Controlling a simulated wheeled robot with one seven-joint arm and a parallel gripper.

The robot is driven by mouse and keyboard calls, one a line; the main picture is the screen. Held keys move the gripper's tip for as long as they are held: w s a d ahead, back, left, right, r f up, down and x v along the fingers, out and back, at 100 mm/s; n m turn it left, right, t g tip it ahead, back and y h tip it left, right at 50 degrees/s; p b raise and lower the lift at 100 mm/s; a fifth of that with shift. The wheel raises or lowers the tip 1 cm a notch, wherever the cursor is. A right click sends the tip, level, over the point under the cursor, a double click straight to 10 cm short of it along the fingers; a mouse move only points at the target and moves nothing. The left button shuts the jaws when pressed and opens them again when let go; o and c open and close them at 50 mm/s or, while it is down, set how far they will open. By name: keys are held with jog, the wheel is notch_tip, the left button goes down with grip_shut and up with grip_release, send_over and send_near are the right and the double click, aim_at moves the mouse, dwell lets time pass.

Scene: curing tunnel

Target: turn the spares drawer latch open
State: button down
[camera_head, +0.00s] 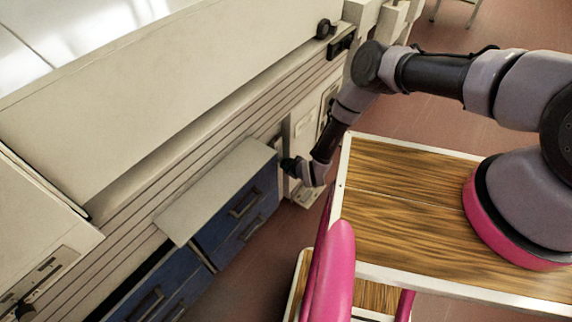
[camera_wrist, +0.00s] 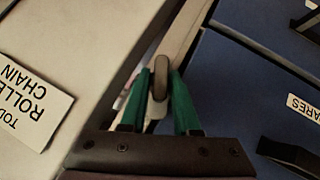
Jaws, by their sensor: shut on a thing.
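My gripper (camera_wrist: 158,100) has two green fingers, which are shut on a small grey-brown latch knob (camera_wrist: 161,70) in the wrist view. A pale piece shows below the knob between the fingers. The latch sits by the edge of a blue drawer front (camera_wrist: 235,85), whose label (camera_wrist: 303,107) is cut off and reads "ARES". In the head view my gripper (camera_head: 290,164) is at the right end of the blue drawer unit (camera_head: 262,186), and the latch is hidden there.
A cream panel with a "ROLLER CHAIN" label (camera_wrist: 30,98) lies left of the fingers. A dark drawer handle (camera_wrist: 290,156) is at the lower right. In the head view, a cream cabinet (camera_head: 302,128) stands beside the drawers. Bare reddish floor (camera_head: 285,230) lies in front.

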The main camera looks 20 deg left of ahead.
jog(key=m+g+y, duration=0.1)
jog(key=m+g, duration=0.1)
jog(key=g, duration=0.1)
jog(key=shift+w, duration=0.15)
jog(key=shift+g, duration=0.3)
dwell(0.4)
jog(key=c, duration=0.8)
grip_release()
jog(key=v, duration=1.1)
jog(key=shift+w+d+f, duration=0.1)
jog(key=shift+w+f, duration=0.05)
